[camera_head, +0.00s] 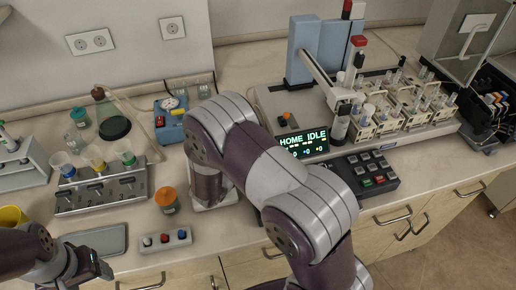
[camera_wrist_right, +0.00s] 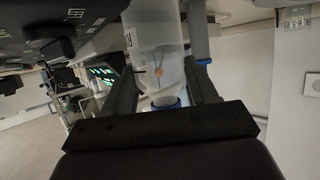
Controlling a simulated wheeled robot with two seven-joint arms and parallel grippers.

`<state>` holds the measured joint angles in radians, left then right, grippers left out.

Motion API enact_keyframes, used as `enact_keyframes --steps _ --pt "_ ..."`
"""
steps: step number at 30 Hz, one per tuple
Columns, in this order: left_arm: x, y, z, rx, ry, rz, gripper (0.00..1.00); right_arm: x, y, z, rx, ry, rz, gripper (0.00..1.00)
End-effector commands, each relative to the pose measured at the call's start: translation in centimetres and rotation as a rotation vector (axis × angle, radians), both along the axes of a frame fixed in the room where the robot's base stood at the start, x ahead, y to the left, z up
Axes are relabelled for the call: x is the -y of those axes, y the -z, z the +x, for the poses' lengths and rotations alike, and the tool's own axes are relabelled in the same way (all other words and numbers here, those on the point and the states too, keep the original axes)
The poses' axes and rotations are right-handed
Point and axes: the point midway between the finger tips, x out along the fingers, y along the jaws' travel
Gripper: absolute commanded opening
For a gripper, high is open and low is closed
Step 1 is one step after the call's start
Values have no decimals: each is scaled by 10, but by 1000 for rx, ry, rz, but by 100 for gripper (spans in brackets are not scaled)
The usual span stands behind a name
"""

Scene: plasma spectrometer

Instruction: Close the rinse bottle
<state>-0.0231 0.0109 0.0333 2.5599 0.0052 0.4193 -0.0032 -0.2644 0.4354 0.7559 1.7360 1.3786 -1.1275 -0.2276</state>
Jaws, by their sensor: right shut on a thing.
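In the right wrist view, a translucent bottle-like vessel (camera_wrist_right: 156,45), which may be the rinse bottle, is between the two dark fingers of my right gripper (camera_wrist_right: 165,80). The gripper is shut on it. An orange spot shows through its wall, and blue parts (camera_wrist_right: 170,103) show at its end by the gripper's palm. I cannot tell whether its closure is on. In the head view my right arm hides this gripper and the vessel. My left gripper (camera_head: 93,268) is low at the left by the counter's front edge, with nothing visible in it; its jaw opening is unclear.
An orange-lidded jar (camera_head: 168,200), a switch box (camera_head: 164,240) and a grey tray (camera_head: 97,240) lie near my left gripper. A rack with funnels (camera_head: 101,192) and a dark-bottomed flask (camera_head: 112,120) stand behind. The spectrometer's display (camera_head: 304,142) and keypad (camera_head: 364,180) are right of my forearm.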

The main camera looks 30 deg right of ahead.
Motion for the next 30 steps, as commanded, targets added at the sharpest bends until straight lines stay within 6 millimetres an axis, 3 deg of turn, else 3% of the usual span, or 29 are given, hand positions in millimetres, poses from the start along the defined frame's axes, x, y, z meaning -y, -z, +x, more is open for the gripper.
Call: enact_keyframes --steps 5,12,15,28,29,30 --pt "0 -1 0 0 0 0 66 2 -1 1 0 1 0 0" --pt "0 -13 0 0 0 0 66 36 -3 21 2 5 0 0" --pt "0 -23 0 1 0 0 66 35 3 21 -2 -1 -1 0" --pt "0 -16 0 0 0 0 66 34 13 21 0 0 0 0" --pt "0 -17 0 0 0 0 66 34 12 20 0 0 0 67" --pt "0 -17 0 0 0 0 66 34 12 20 0 0 0 80"
